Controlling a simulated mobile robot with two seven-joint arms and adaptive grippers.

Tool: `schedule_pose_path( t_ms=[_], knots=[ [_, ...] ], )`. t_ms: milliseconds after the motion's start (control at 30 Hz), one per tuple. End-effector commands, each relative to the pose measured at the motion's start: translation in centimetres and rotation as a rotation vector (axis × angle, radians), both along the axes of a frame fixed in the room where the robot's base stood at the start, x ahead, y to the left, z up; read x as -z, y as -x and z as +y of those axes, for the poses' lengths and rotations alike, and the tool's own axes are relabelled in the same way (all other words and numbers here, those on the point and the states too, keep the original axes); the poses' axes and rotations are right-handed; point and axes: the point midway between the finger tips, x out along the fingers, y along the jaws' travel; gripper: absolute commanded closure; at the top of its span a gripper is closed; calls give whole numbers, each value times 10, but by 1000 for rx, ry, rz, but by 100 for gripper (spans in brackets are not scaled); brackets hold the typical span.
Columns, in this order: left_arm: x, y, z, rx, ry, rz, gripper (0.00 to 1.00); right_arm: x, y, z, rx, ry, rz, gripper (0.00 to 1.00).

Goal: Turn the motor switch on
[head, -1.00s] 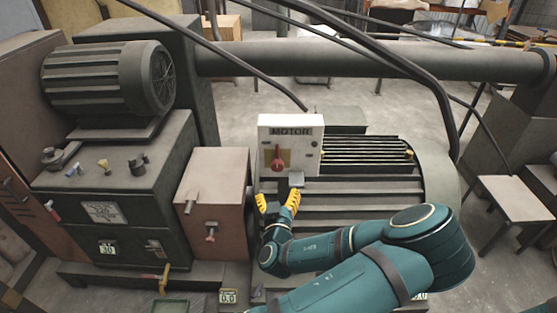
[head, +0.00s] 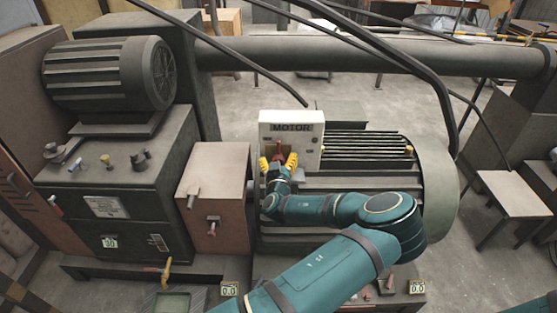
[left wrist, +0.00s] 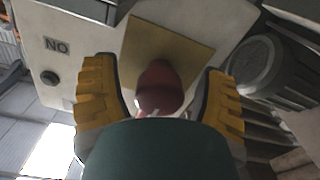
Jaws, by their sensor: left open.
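The white motor switch box (head: 305,148), labelled MOTOR, stands upright in front of the large ribbed motor. Its red knob (head: 280,146) sits on a yellowish plate and is partly covered by my gripper. My left gripper (head: 278,162) is open at the lower front of the box, its yellow fingers to either side below the knob. In the left wrist view the rounded red knob (left wrist: 158,88) lies between the two open fingers, with a gap on both sides. The yellowish plate (left wrist: 165,45) and a small label (left wrist: 56,45) show there too. My right gripper is out of view.
A brown box (head: 215,180) with levers stands left of the switch box. The ribbed motor (head: 385,200) is behind and right. Black cables (head: 420,60) hang above. A stool (head: 512,192) stands at the right.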

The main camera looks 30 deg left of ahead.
Motion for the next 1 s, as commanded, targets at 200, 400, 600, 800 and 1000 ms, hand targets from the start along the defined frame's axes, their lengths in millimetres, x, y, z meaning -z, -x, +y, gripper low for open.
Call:
schedule_pose_path(
  t_ms=[200, 400, 600, 800, 1000],
  knots=[
    [0, -1, 0, 0, 0, 0, 28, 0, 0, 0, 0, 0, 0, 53],
    [0, 0, 0, 0, 0, 0, 83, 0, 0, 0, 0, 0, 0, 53],
    [0, 0, 0, -1, -2, 1, 97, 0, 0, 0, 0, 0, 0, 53],
    [1, 0, 0, -1, -30, 18, 97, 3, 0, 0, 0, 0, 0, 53],
    [1, 0, 1, -2, -117, 70, 97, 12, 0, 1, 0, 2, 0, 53]
  ],
)
